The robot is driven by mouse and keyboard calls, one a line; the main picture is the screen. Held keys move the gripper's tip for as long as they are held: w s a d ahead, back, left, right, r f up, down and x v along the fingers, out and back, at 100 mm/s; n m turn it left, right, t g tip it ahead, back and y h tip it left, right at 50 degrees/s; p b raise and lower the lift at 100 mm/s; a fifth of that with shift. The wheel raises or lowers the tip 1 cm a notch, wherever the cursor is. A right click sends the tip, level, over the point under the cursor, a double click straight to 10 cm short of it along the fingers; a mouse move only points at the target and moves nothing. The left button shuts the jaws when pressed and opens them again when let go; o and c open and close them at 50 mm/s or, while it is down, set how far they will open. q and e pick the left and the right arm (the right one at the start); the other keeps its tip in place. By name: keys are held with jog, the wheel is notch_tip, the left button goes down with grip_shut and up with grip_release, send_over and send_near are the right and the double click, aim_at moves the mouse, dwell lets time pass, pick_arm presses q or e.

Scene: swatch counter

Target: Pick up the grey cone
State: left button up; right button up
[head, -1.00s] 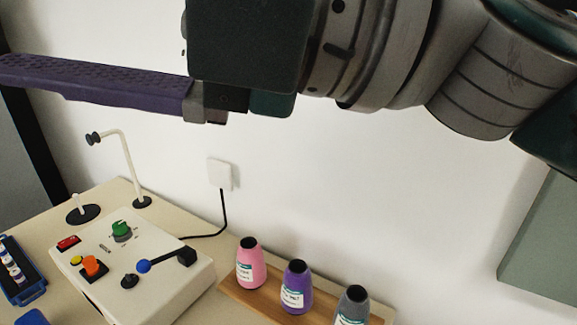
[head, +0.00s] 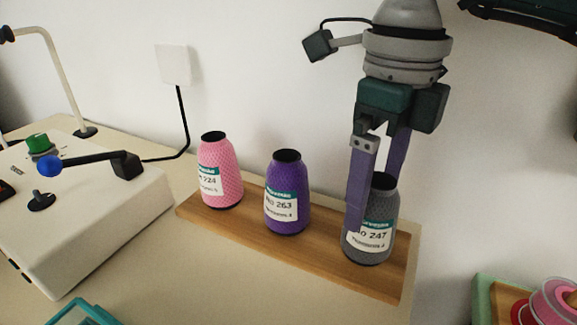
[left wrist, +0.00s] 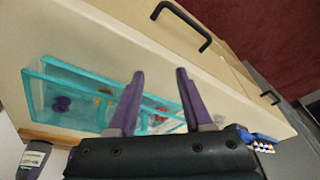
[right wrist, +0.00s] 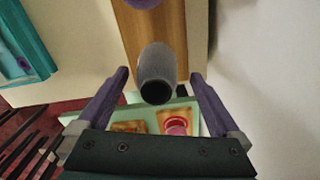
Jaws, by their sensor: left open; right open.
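The grey cone (head: 379,222) stands upright at the right end of a wooden board, with a white and green label and a dark top. My right gripper (head: 372,205) points down over it, open, with one purple finger in front of the cone and the other behind it. In the right wrist view the grey cone (right wrist: 156,72) lies between the two spread fingers (right wrist: 160,82), with a gap on each side. My left gripper (left wrist: 158,82) is open and empty in the left wrist view, above a teal-edged clear box. It is not in the head view.
A purple cone (head: 287,195) and a pink cone (head: 221,172) stand on the same wooden board (head: 330,252), left of the grey one. A white control box (head: 95,215) with a blue-knobbed lever is at left. A green-edged tray with spools (head: 484,297) is at lower right.

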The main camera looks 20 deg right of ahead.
aim_at(372, 222)
pick_arm(q)
jog(key=shift+d+r, duration=0.15)
pick_arm(e)
jog(key=f, duration=0.2)
jog(key=s+f, duration=0.1)
jog(key=f, duration=0.1)
jog(key=shift+f, duration=0.4)
jog(key=shift+w+f, duration=0.1)
jog(key=shift+f, duration=0.2)
jog(key=shift+c, duration=0.2)
jog(key=c, duration=1.4)
jog(key=shift+c, duration=0.2)
jog(key=shift+r, duration=0.15)
